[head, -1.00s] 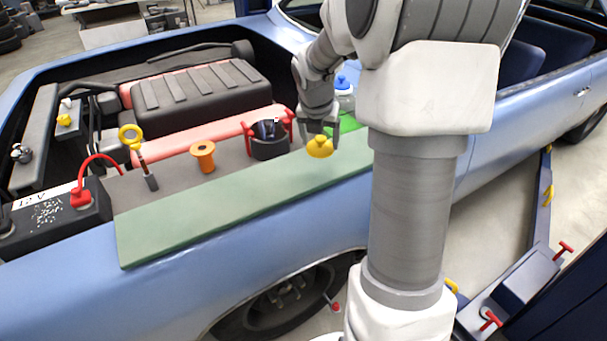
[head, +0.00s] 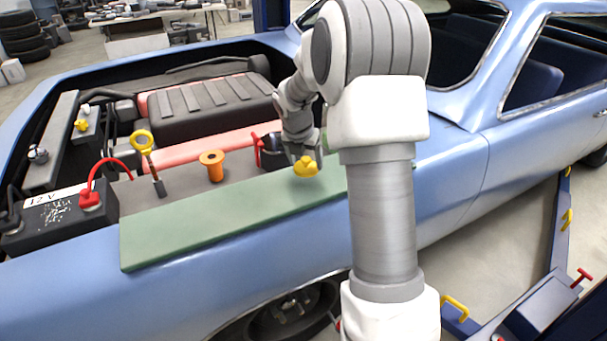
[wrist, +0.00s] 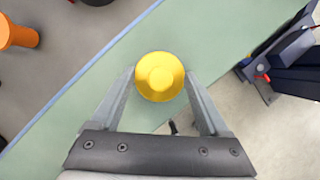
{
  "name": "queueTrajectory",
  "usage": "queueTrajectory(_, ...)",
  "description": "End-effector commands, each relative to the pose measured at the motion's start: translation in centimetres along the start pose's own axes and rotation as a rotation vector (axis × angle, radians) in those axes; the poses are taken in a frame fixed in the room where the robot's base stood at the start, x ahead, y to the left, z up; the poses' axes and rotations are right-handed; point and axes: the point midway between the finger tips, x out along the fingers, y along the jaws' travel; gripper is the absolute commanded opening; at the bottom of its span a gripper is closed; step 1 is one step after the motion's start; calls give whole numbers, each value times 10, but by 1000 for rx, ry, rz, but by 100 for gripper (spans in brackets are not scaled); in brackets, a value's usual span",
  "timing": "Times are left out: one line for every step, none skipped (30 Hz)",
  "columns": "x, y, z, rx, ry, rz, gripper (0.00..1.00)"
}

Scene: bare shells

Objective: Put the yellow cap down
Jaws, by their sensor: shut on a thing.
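The yellow cap (head: 306,167) is held in my gripper (head: 305,160) above the green mat (head: 190,221) on the car's fender. In the wrist view the yellow cap (wrist: 160,77) sits between the two fingertips of my gripper (wrist: 160,80), with the green mat (wrist: 215,38) below it. The fingers are shut on its sides. How far the cap is above the mat is hard to tell.
An orange spool (head: 213,164) stands behind the mat, left of the cap. A dark cup-like part with red handles (head: 272,152) is just behind my gripper. A dipstick with a yellow ring (head: 146,155) and a battery (head: 55,213) are further left. The mat's left part is bare.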

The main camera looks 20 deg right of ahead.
Motion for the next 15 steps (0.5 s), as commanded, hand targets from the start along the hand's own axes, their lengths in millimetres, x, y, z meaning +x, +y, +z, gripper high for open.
queueTrajectory(3,4,0,-2,-1,0,26)
queueTrajectory(4,6,1,-2,0,0,26)
queueTrajectory(5,6,1,-1,0,0,26)
queueTrajectory(7,7,0,-1,0,0,26)
queueTrajectory(9,7,-1,-1,0,-1,26)
queueTrajectory(12,7,-2,-1,1,-1,26)
queueTrajectory(16,6,-4,0,1,-1,26)
queueTrajectory(20,6,-5,0,1,-1,25)
queueTrajectory(26,6,-8,0,1,-1,25)
queueTrajectory(30,7,-10,-1,1,-1,25)
queueTrajectory(34,7,-12,-1,1,0,25)
queueTrajectory(39,7,-14,-1,1,-1,25)
queueTrajectory(41,6,-14,-1,1,-1,25)
queueTrajectory(42,6,-14,0,-1,0,25)
queueTrajectory(42,6,-14,0,-1,0,25)
